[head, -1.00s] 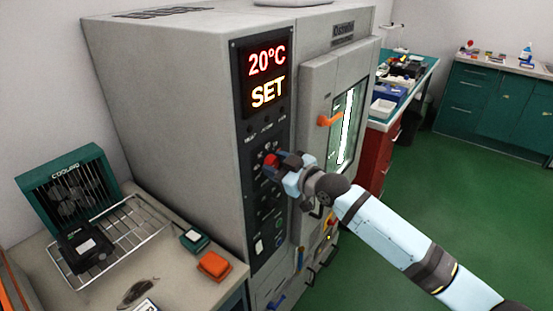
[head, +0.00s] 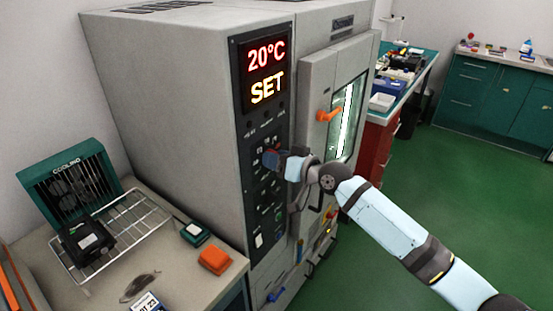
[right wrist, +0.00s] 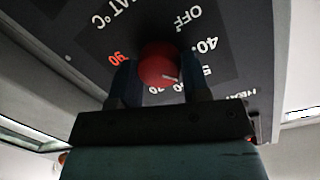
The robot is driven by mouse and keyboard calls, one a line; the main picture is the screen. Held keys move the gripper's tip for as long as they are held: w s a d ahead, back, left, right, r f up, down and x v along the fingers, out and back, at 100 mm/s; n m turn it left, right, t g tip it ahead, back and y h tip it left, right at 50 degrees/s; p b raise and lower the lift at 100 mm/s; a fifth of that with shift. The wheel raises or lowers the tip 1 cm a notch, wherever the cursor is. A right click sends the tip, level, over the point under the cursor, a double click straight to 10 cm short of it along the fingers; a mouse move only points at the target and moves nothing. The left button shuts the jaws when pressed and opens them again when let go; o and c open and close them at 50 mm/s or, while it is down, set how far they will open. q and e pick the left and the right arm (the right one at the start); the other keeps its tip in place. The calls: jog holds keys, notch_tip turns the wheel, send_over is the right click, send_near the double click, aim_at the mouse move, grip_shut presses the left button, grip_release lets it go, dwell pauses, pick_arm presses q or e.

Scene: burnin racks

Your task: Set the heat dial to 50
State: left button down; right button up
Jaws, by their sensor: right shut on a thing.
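The heat dial (right wrist: 158,62) is a round red knob on the dark control panel (head: 250,130) of the big grey cabinet. My right gripper (head: 272,158) is at the panel, with its fingers on either side of the dial, shut on it. In the right wrist view, the white mark on the dial points down and to the right, toward the "50" and a partly covered number. I cannot tell exactly which it meets. OFF, 40 and a red 90 are readable around it. The display (head: 266,73) reads 20°C and SET. My left gripper is not in view.
The cabinet door with an orange handle (head: 329,115) is right of the panel. On the left bench are a green cooling unit (head: 70,190), a wire rack (head: 122,228) and an orange block (head: 215,260). Green floor (head: 455,200) lies open to the right.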

dwell(0.5)
jog(key=o, duration=0.9)
jog(key=b+v, duration=0.1)
jog(key=v, duration=1.2)
jog(key=shift+s+d, duration=0.25)
jog(key=shift+d, duration=0.05)
